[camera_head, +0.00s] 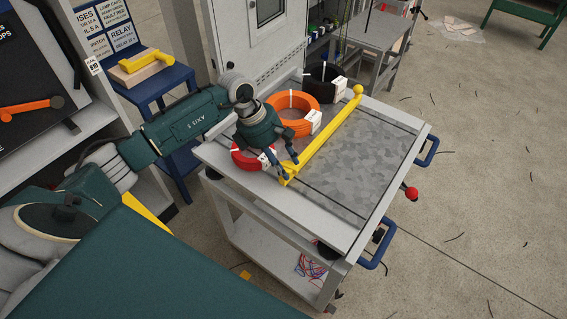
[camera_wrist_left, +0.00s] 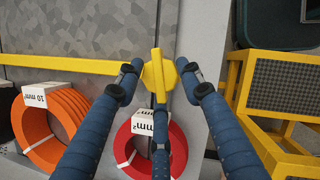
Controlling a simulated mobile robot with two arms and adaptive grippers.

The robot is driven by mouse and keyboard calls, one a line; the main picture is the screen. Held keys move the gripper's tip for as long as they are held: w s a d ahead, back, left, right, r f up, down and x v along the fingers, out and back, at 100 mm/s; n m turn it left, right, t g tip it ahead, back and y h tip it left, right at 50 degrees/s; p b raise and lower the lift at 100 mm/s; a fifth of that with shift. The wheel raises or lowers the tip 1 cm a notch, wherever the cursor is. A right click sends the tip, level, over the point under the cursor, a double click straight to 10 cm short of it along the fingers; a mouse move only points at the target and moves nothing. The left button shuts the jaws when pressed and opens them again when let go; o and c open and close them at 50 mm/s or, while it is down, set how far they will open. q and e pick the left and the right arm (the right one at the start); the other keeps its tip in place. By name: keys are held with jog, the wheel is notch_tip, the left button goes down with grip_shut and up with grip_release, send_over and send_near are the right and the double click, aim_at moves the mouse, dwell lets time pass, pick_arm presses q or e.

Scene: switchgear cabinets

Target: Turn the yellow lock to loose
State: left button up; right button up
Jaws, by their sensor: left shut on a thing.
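The yellow lock (camera_head: 322,136) appears as a long yellow bar across the top of a grey cart, with a round knob at its far end. Its near end is a wider winged piece, seen in the left wrist view (camera_wrist_left: 157,72). My left gripper (camera_head: 287,172) comes down over this near end, and its blue fingers close around the winged piece. In the left wrist view my left gripper (camera_wrist_left: 158,80) has a finger on each side and a third one below. Part of the near end is hidden by the fingers in the head view. My right gripper is not in view.
On the cart (camera_head: 345,225), red (camera_head: 241,158), orange (camera_head: 292,108) and black (camera_head: 325,80) cable coils stand left of the bar. The red coil is close beside my fingers. The mottled grey top right of the bar is clear. A cabinet (camera_head: 262,40) stands behind.

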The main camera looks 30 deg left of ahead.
pick_arm(q)
jog(key=n, duration=0.1)
jog(key=n+b, duration=0.1)
jog(key=n+t, duration=0.1)
jog(key=shift+d+n+y, duration=0.25)
jog(key=shift+n+y, duration=0.05)
jog(key=n+t+y+b, duration=0.1)
jog(key=n+b, duration=0.1)
jog(key=n, duration=0.1)
jog(key=shift+d+n, duration=0.1)
jog(key=shift+n, duration=0.2)
jog(key=n+y+b, duration=0.1)
jog(key=n, duration=0.1)
jog(key=n+y+b, duration=0.1)
jog(key=n+b, duration=0.1)
jog(key=n, duration=0.1)
jog(key=shift+r+t, duration=0.2)
jog(key=shift+t, duration=0.2)
jog(key=n+y+b, duration=0.1)
jog(key=n, duration=0.1)
jog(key=shift+d+r+n+b, duration=0.1)
jog(key=shift+n+b, duration=0.25)
jog(key=shift+n, duration=0.35)
jog(key=shift+r+y, duration=0.1)
jog(key=shift+y, duration=0.2)
jog(key=o, duration=1.1)
jog(key=shift+o, duration=0.3)
jog(key=shift+f, duration=0.2)
